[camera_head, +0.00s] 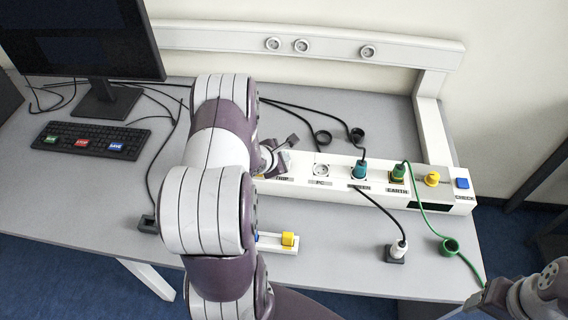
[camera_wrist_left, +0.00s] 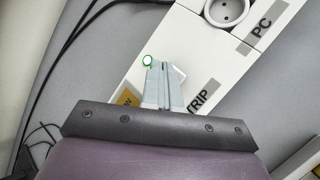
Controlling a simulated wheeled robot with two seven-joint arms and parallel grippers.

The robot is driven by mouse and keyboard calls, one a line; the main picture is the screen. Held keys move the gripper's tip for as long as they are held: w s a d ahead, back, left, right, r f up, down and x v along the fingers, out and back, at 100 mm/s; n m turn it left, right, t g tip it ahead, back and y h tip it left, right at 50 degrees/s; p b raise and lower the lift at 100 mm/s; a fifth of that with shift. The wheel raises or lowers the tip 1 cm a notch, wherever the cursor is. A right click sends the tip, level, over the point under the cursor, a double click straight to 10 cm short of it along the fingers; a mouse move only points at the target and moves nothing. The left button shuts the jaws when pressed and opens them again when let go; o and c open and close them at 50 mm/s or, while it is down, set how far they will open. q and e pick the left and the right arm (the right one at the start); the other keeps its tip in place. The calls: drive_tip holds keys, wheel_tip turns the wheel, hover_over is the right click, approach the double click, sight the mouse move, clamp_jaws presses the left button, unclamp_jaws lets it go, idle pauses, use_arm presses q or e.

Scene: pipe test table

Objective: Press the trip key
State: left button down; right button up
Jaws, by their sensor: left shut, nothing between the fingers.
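The white power strip (camera_head: 330,186) lies across the table. Its TRIP label (camera_wrist_left: 200,97) shows beside my left gripper in the left wrist view. I cannot make out the trip key itself; the gripper covers the strip beside that label. My left gripper (camera_wrist_left: 163,68) is shut and empty, its fingertips over the strip's white top. I cannot tell whether they touch it. In the head view this gripper (camera_head: 278,165) is at the strip's left part, partly hidden by my arm. My right arm's end (camera_head: 490,298) shows at the lower right; its fingers are not clear.
A keyboard (camera_head: 92,139) and monitor (camera_head: 80,40) are at left. Loose cables cross the table.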

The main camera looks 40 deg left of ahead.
use_arm(q)
drive_tip(key=shift+f+b, duration=0.45)
drive_tip(key=shift+b, duration=0.15)
idle(0.7)
drive_tip(key=shift+r, duration=0.15)
drive_tip(key=shift+r+p, duration=0.4)
drive_tip(key=shift+r, duration=0.3)
drive_tip(key=shift+r+p, duration=1.5)
drive_tip(key=shift+r, duration=1.05)
